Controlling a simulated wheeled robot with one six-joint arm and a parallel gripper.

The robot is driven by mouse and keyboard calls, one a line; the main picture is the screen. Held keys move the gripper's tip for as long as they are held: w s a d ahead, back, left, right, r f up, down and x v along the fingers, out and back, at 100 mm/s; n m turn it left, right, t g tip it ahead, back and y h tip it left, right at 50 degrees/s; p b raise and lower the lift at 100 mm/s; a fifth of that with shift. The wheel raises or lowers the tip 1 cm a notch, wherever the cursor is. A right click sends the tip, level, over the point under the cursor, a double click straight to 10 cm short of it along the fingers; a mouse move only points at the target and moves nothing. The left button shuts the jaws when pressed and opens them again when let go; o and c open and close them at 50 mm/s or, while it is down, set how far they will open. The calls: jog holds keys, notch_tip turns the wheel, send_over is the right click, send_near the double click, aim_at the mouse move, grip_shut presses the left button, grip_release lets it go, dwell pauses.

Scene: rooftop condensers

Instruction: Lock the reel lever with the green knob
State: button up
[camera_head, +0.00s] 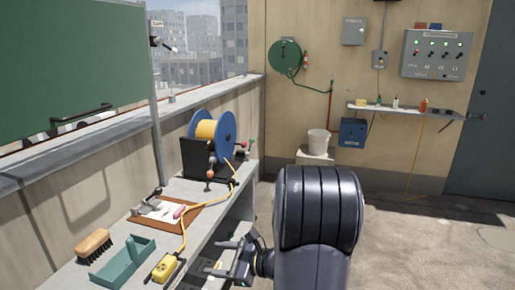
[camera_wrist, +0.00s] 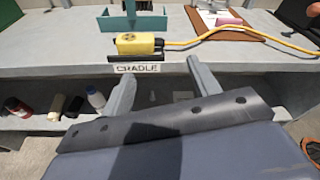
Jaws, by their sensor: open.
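The cable reel (camera_head: 228,126) stands on the bench in the head view, with blue flanges and yellow cable wound on it, in a black stand (camera_head: 196,158). A small green knob (camera_head: 251,143) shows at its right side; its lever is too small to trace clearly. My gripper (camera_head: 226,256) is open and empty at the bench's front edge, well nearer than the reel. In the wrist view its two fingers (camera_wrist: 161,70) point at the bench edge below the CRADLE label. The reel is out of that view.
A yellow control box (camera_head: 165,267) with a yellow cable lies near the bench edge, also in the wrist view (camera_wrist: 138,44). A teal tray (camera_head: 123,260), brush (camera_head: 93,244) and brown clipboard (camera_head: 165,213) lie on the bench. Bottles (camera_wrist: 95,97) stand on the shelf below.

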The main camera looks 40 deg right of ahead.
jog(key=s+d+n+t+b, duration=0.1)
jog(key=d, duration=0.2)
jog(key=s+d+f+n+t+b, duration=0.1)
jog(key=d+n, duration=0.1)
jog(key=d, duration=0.1)
jog(key=s+d+f+n+t+b, duration=0.1)
jog(key=d+n, duration=0.1)
jog(key=d, duration=0.2)
jog(key=shift+s+d+f+t+h, duration=0.1)
jog(key=shift+s+f+t+h, duration=0.1)
jog(key=shift+t+h, duration=0.2)
jog(key=c, duration=0.7)
jog(key=shift+s+d+n, duration=0.2)
jog(key=shift+d+n, duration=0.2)
jog(key=c, duration=0.3)
jog(key=shift+r, duration=0.1)
grip_shut()
jog(key=shift+w, duration=0.1)
